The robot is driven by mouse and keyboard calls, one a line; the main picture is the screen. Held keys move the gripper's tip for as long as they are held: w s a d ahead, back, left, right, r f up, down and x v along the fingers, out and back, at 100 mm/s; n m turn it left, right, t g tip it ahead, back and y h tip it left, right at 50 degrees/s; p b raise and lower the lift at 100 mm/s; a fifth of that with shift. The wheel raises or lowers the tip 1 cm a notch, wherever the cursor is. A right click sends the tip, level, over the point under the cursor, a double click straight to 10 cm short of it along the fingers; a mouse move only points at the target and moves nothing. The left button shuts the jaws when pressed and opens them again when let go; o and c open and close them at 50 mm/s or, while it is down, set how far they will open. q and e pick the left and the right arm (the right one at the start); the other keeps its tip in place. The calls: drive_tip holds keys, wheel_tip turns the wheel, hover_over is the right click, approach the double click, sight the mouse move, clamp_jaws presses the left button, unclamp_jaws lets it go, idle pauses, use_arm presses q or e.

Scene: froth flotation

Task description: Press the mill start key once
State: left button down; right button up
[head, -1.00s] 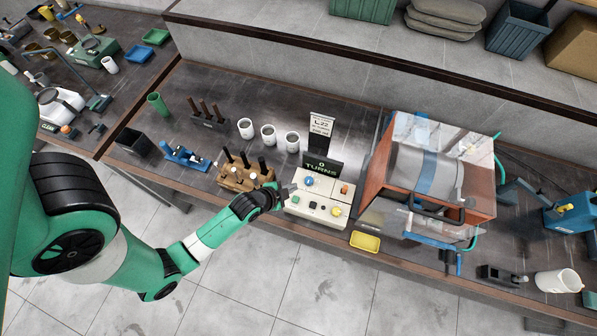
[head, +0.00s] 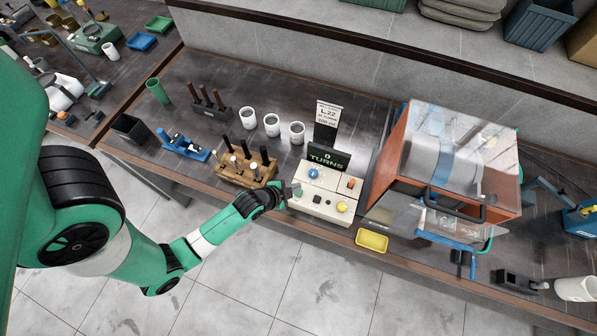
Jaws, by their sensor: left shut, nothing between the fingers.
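A cream control panel (head: 326,206) stands at the bench's front edge. No label is legible, so I cannot tell which is the mill start key. A dark display (head: 327,158) behind reads "0 TURNS". My left gripper (head: 286,193) is shut and empty at the panel's left side, close to its edge; I cannot tell whether it touches. My right gripper is not in view.
The mill in its clear-topped orange housing (head: 395,160) stands right of the panel. A yellow tray (head: 372,241) lies in front. A wooden tool block (head: 232,177) stands left of the gripper. Several white cups (head: 272,125) stand behind.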

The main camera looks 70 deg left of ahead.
sight(295, 194)
use_arm(q)
drive_tip(key=shift+f+b, duration=0.4)
drive_tip(key=shift+f, duration=0.6)
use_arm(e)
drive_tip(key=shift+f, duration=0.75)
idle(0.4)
use_arm(q)
drive_tip(key=shift+f, duration=0.4)
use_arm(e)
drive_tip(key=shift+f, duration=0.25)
use_arm(q)
drive_tip(key=shift+f+b, duration=0.55)
drive_tip(key=shift+b, duration=0.05)
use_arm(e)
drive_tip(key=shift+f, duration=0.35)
use_arm(q)
drive_tip(key=shift+r+p, duration=1)
drive_tip(key=shift+p, duration=0.05)
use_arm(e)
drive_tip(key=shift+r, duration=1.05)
use_arm(q)
wheel_tip(295, 194, up, 5)
drive_tip(key=p, duration=0.5)
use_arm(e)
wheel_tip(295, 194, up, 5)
